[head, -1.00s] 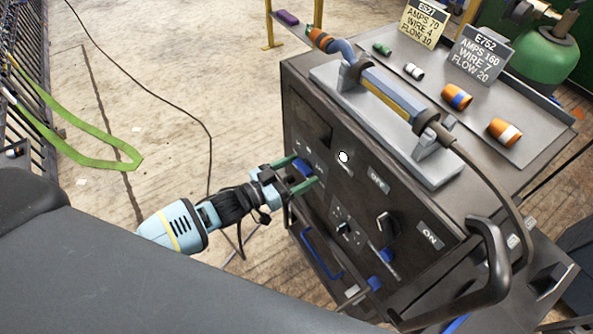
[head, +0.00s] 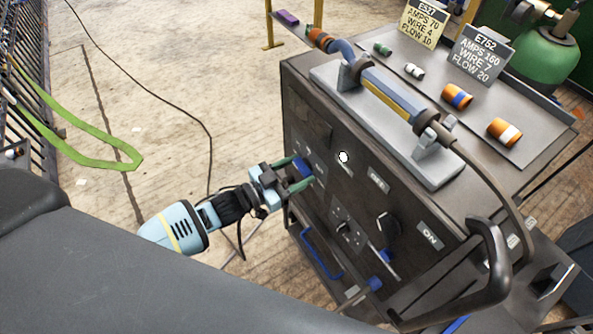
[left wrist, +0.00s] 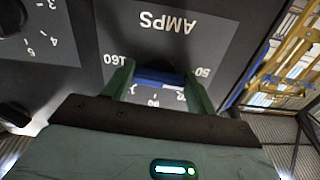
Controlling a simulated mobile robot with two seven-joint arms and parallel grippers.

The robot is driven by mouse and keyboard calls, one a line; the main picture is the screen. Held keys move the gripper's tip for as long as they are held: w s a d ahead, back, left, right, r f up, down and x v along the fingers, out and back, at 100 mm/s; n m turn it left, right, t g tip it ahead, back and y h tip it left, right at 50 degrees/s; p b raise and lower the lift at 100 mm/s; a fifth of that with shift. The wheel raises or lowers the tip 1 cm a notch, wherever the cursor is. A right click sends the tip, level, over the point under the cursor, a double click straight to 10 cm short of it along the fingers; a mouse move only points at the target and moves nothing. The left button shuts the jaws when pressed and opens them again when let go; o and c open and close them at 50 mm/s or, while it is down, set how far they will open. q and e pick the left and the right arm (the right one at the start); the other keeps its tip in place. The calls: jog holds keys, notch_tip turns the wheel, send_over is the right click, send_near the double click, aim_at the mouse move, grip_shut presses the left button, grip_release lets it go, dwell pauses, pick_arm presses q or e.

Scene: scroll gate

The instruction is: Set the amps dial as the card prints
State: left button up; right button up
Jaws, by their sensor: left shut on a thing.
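My left gripper (head: 298,172) is at the left part of the machine's front panel, its green fingers shut on the blue amps dial (head: 305,166). In the left wrist view, the fingers (left wrist: 160,85) hold the blue dial (left wrist: 160,76) from both sides, below the upside-down word AMPS. The printed 160 and 50 show beside the fingers; the dial's pointer is hard to read. The grey card (head: 481,55) reads E752, AMPS 160, WIRE 7, FLOW 20. The yellow card (head: 425,22) reads E527, AMPS 70, WIRE 4, FLOW 10. My right gripper is not in view.
A torch (head: 395,92) lies in a grey cradle on the machine top.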

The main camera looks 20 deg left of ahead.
pick_arm(q)
jog(key=shift+a+r+m+b, duration=0.15)
jog(key=shift+m+b, duration=0.7)
jog(key=shift+m, duration=3.6)
jog(key=shift+d+r+m+b, duration=0.15)
jog(key=shift+m+b, duration=0.7)
jog(key=shift+m, duration=3.65)
jog(key=shift+a+r+m+b, duration=0.15)
jog(key=shift+m+b, duration=0.7)
jog(key=shift+m, duration=3.6)
jog(key=o, duration=1)
